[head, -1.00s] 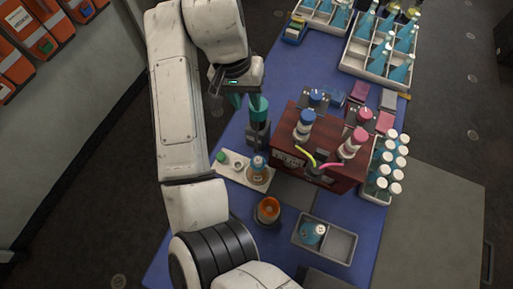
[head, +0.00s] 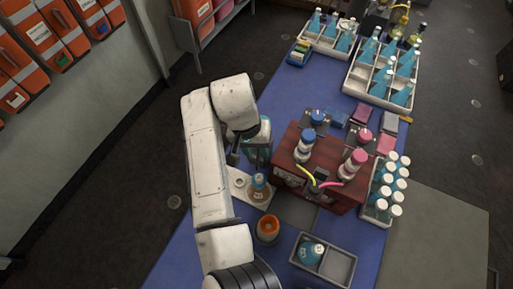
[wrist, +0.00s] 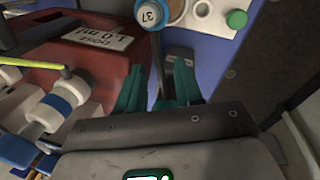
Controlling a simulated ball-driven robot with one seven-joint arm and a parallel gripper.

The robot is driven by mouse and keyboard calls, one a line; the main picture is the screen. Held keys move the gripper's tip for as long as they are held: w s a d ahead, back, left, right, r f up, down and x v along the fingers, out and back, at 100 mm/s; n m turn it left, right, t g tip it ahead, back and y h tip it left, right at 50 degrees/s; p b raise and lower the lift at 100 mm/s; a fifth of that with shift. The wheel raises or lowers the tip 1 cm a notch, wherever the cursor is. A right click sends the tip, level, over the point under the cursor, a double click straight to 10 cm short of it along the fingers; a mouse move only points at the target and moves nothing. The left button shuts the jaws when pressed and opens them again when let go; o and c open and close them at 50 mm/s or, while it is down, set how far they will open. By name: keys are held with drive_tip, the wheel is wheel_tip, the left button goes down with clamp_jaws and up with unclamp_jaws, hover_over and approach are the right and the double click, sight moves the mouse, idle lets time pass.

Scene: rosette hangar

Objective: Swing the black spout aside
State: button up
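In the wrist view the black spout (wrist: 158,62) shows as a thin dark rod. It runs from beside the bottle marked 37 (wrist: 150,13) down between the teal fingers of my gripper (wrist: 160,88). The fingers stand apart, with a gap visible on each side of the rod; I cannot tell whether either touches it. In the head view my arm largely hides my gripper and the black spout. The bottle (head: 259,187) stands on a pale tray (head: 238,196) just below that spot.
A dark red dispenser box (head: 297,182) with blue and pink bottles and yellow and pink spouts stands close on the right. An orange-topped cup (head: 268,228) and a grey two-part tray (head: 340,267) lie nearer. White-capped bottles (head: 396,183) stand beyond the box.

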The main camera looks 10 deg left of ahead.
drive_tip(key=shift+f, duration=0.25)
clamp_jaws()
idle(1.4)
